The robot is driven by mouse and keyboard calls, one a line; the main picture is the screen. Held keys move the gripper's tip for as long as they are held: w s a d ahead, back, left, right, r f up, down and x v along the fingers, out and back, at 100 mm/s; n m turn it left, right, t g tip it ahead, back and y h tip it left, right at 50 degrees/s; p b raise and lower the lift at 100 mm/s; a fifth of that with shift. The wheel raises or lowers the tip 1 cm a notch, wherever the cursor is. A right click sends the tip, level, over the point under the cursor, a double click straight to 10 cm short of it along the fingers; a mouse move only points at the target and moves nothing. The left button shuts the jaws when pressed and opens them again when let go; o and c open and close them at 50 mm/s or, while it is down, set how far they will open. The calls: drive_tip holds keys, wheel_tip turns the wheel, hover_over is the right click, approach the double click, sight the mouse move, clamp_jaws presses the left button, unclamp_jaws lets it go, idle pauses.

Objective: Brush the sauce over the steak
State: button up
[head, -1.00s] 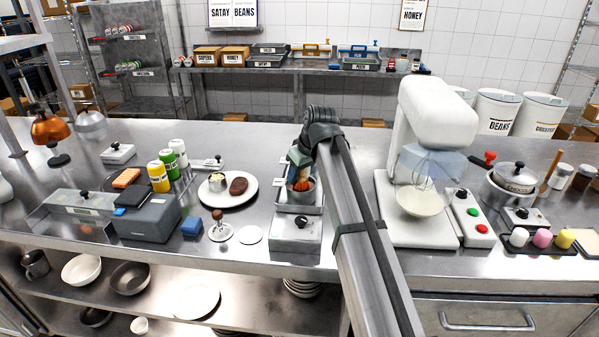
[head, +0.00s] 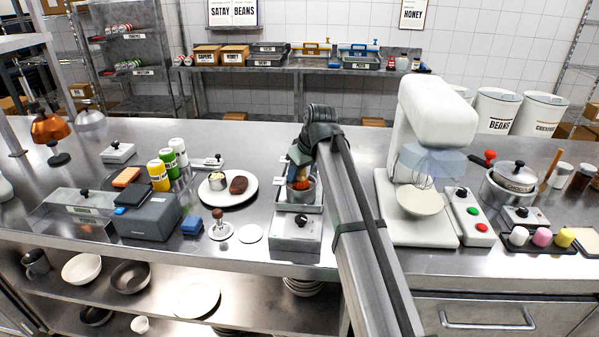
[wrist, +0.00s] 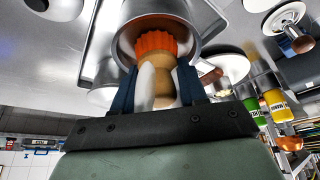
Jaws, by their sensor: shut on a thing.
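My gripper (wrist: 157,88) points down over a small metal pot (head: 309,194) on a burner. Its blue fingers are shut on a brush (wrist: 157,42) with orange bristles and a pale wooden handle. The bristles are at the pot's mouth, inside its rim in the wrist view; whether they touch sauce is hidden. The brown steak (head: 239,185) lies on a white plate (head: 217,199) to the left of the pot, beside a small pale round item. The plate also shows in the wrist view (wrist: 232,62). No sauce can be made out on the steak.
A white stand mixer (head: 428,120) stands right of my arm. Yellow, green and white bottles (head: 158,176) and a grey box (head: 148,217) stand left of the plate. A tamper-like tool (head: 220,228) and white disc (head: 250,234) lie in front. Bare counter separates plate and burner.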

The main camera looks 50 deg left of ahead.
drive_tip(key=shift+r, duration=3.45)
